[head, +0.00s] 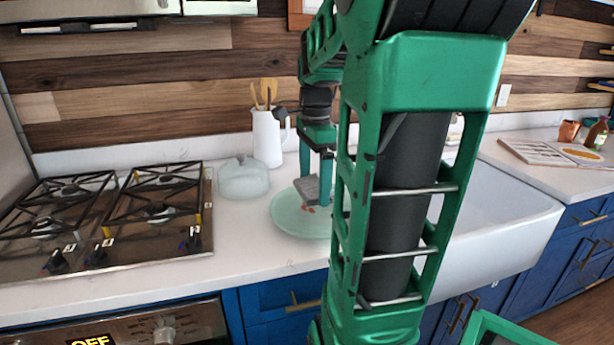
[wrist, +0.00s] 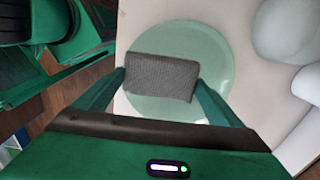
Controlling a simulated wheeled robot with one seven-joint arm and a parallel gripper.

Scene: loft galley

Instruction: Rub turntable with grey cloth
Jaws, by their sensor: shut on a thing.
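The turntable (head: 289,223) is a round pale green glass disc on the white counter, partly hidden behind my arm in the head view. It also shows in the wrist view (wrist: 180,38). My gripper (head: 315,186) is over the disc, with its fingers pointing down. It is shut on the grey cloth (wrist: 162,78), a flat rectangular pad held between the two fingertips. The cloth also shows in the head view (head: 305,188), slightly tilted. A small reddish-brown mark (head: 308,209) shows on the disc just below the cloth. I cannot tell whether the cloth touches the disc.
A glass lidded dish (head: 243,180) and a white jug (head: 267,138) with wooden utensils stand behind and left of the turntable. A gas hob (head: 110,220) is at the left. A white sink (head: 500,215) is to the right, with an open book (head: 555,153) beyond.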

